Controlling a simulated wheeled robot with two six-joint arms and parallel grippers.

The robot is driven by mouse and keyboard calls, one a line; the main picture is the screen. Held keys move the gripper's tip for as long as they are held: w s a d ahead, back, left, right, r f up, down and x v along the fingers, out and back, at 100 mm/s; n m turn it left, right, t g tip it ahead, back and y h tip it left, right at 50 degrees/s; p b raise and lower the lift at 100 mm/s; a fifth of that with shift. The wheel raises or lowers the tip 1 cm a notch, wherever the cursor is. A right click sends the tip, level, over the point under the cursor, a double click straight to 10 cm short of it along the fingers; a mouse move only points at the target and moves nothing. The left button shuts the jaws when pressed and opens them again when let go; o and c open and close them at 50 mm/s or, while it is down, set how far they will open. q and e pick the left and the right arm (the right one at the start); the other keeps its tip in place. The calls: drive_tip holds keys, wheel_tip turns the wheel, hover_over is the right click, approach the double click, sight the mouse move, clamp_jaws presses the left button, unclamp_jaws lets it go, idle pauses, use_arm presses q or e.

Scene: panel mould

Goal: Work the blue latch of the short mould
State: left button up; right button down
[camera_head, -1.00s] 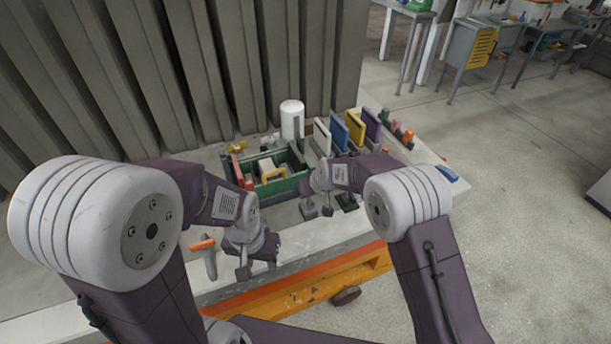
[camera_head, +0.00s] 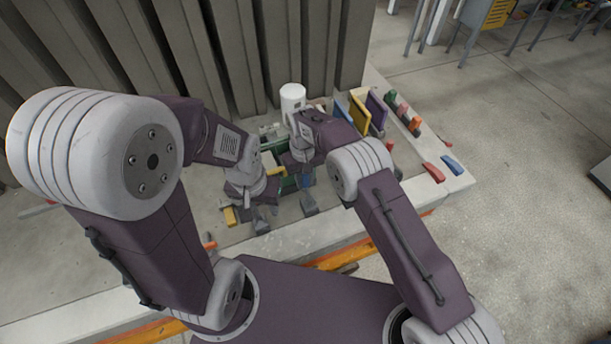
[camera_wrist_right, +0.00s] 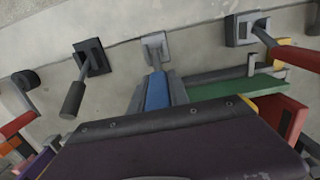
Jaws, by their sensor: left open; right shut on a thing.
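The blue latch (camera_wrist_right: 157,92) shows in the right wrist view as a blue lever on a pale grey base. A grey finger lies along each side of it, and my right gripper (camera_wrist_right: 157,98) is shut on it. In the head view, my right gripper (camera_head: 303,180) is low over the bench, with a bit of blue at its tips; the arm hides most of it. The green mould (camera_wrist_right: 235,88) lies beside the latch; my arms largely cover it in the head view. My left gripper (camera_head: 265,212) is open and empty, left of the right one near the bench front.
A dark-handled latch (camera_wrist_right: 75,95) and a red-handled one (camera_wrist_right: 290,50) flank the blue latch. A white cylinder (camera_head: 292,100), a yellow panel (camera_head: 358,112) and a purple panel (camera_head: 376,110) stand behind. Loose red (camera_head: 433,172) and blue (camera_head: 453,166) pieces lie at the bench's right end.

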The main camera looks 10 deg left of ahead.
drive_tip(key=shift+s, duration=0.1)
idle(0.4)
drive_tip(key=c, duration=1.2)
unclamp_jaws()
drive_tip(key=shift+c, duration=0.2)
wheel_tip(320, 180, up, 9)
drive_tip(key=b, duration=0.1)
drive_tip(key=shift+w+a, duration=0.25)
drive_tip(key=shift+w, duration=0.2)
drive_tip(key=shift+f, duration=0.15)
